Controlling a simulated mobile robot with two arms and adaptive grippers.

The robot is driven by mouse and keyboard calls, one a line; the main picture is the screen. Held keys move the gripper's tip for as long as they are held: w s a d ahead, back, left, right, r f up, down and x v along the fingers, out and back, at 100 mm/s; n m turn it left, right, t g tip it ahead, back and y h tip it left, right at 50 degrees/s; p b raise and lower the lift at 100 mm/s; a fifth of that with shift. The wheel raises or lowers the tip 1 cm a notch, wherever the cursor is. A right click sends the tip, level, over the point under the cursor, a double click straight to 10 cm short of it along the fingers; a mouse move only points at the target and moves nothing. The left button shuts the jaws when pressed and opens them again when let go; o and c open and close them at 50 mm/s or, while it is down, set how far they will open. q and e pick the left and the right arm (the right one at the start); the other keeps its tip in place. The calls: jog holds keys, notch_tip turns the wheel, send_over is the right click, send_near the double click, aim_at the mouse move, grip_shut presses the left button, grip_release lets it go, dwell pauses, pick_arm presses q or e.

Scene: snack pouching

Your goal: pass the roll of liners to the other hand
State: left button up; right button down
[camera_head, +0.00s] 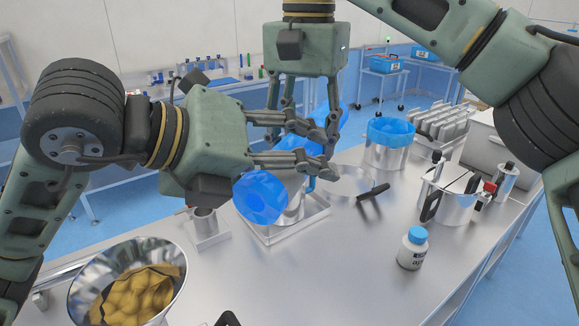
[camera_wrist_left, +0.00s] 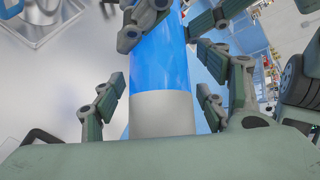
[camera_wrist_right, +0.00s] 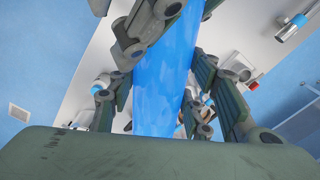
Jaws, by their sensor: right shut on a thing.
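The roll of liners (camera_head: 262,197) is a long blue cylinder, held slanting above the steel table, with its near end toward me. My right gripper (camera_head: 304,118) comes down from above and is shut on the roll. My left gripper (camera_head: 324,150) reaches in from the left with its fingers on either side of the roll. In the left wrist view the roll (camera_wrist_left: 160,75), with a pale grey end section, lies between the left fingers with narrow gaps, so they look open. In the right wrist view the roll (camera_wrist_right: 165,90) runs between the right fingers. The fingers hide its middle in the head view.
Below stands a square steel tray (camera_head: 290,232). A bowl of golden snacks (camera_head: 170,245) is at the front left. A blue-lined pot (camera_head: 388,155), a lidded pot (camera_head: 455,200) and a blue-capped bottle (camera_head: 412,250) stand to the right. The table's front middle is clear.

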pick_arm(q)
jog(key=c, duration=1.7)
pick_arm(e)
jog(key=shift+r, duration=0.1)
pick_arm(q)
jog(key=shift+r, duration=0.1)
grip_shut()
pick_arm(e)
jog(key=c, duration=0.8)
grip_release()
jog(key=shift+c, duration=0.2)
